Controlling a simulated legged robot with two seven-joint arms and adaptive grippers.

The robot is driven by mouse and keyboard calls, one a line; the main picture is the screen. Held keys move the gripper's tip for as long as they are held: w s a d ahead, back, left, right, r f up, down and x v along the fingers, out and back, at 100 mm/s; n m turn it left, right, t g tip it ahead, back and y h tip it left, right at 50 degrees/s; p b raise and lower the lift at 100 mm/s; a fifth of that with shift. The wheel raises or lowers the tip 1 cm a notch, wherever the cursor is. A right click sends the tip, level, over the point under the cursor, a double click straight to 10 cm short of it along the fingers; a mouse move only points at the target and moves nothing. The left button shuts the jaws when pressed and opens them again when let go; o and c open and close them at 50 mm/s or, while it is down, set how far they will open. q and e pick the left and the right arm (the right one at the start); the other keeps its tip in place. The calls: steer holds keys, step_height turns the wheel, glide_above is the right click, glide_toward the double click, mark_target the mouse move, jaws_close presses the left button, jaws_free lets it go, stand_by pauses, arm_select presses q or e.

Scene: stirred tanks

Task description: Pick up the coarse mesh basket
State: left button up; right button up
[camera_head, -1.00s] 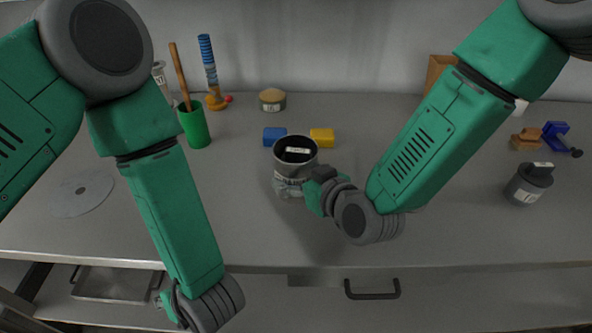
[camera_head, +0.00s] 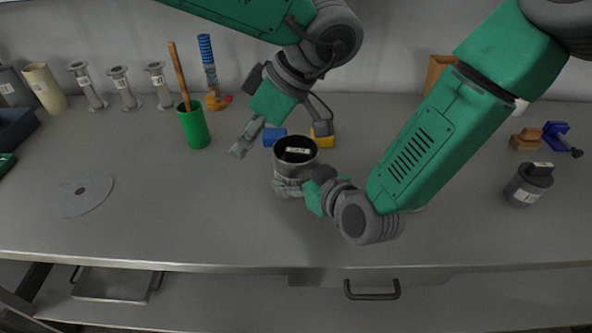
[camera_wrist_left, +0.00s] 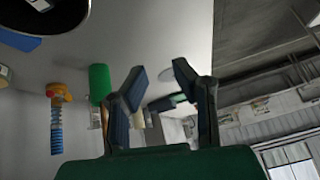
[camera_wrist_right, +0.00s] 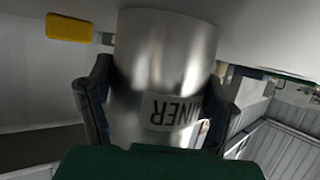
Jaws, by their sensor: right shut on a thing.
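A silver metal cylinder (camera_head: 296,168) stands upright near the middle of the bench. Its dark open top holds something black with a white label (camera_head: 298,151); I cannot make out whether this is the coarse mesh basket. My right gripper (camera_head: 304,184) is shut around the cylinder's lower side. The right wrist view shows fingers on both sides of the cylinder (camera_wrist_right: 165,65), with a label ending in "AINER". My left gripper (camera_head: 284,131) is open and empty, fingers spread just behind and left of the cylinder's top. The left wrist view shows the dark opening (camera_wrist_left: 45,12) at upper left.
A blue block (camera_head: 272,135) and a yellow block (camera_head: 322,140) lie just behind the cylinder. A green cup (camera_head: 195,128) stands to the left, a flat disc (camera_head: 80,193) further left. A dark jar (camera_head: 528,184) stands right. The front bench is clear.

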arm_select(q)
steer(key=w+r+n+t+h, duration=0.1)
steer(key=w+r+h, duration=0.1)
steer(key=w+r, duration=0.55)
steer(key=h, duration=0.5)
glide_above(297, 150)
steer(key=shift+m+g, duration=0.3)
steer(key=shift+g, duration=0.1)
step_height(297, 150, down, 9)
steer(key=shift+w+r, duration=0.1)
steer(key=shift+w, duration=0.05)
steer(key=shift+f, duration=2.9)
jaws_close()
